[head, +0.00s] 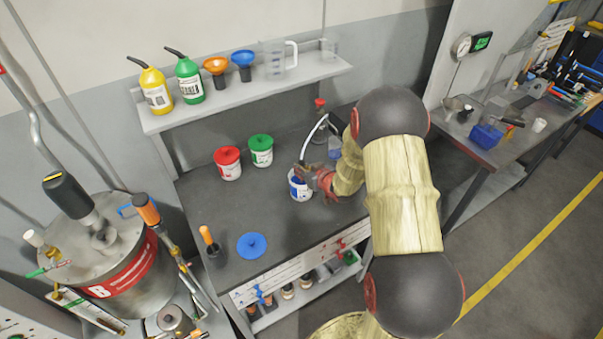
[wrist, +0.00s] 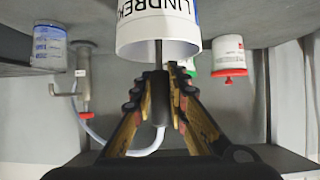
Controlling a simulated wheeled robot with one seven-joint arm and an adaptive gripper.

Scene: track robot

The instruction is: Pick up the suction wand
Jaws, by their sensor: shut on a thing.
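The suction wand (wrist: 159,112) shows in the wrist view as a dark rod with a thicker dark handle, and a clear hose (wrist: 139,153) curves away from it. My gripper (wrist: 161,85) has its fingers shut on both sides of this handle. The thin end of the wand reaches into the mouth of a white tub (wrist: 158,35). In the head view the tub (head: 301,191) has a blue label and stands on the bench. My gripper (head: 322,178) is just right of and above it, and the pale hose (head: 313,136) arches over it. The wand's tip is hidden inside the tub.
On the bench (head: 205,198) stand a red-lidded tub (head: 228,164), a green-lidded tub (head: 261,151), a flat blue lid (head: 252,246) and an orange-handled tool in a holder (head: 211,246). A shelf (head: 245,92) overhangs the bench's back.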

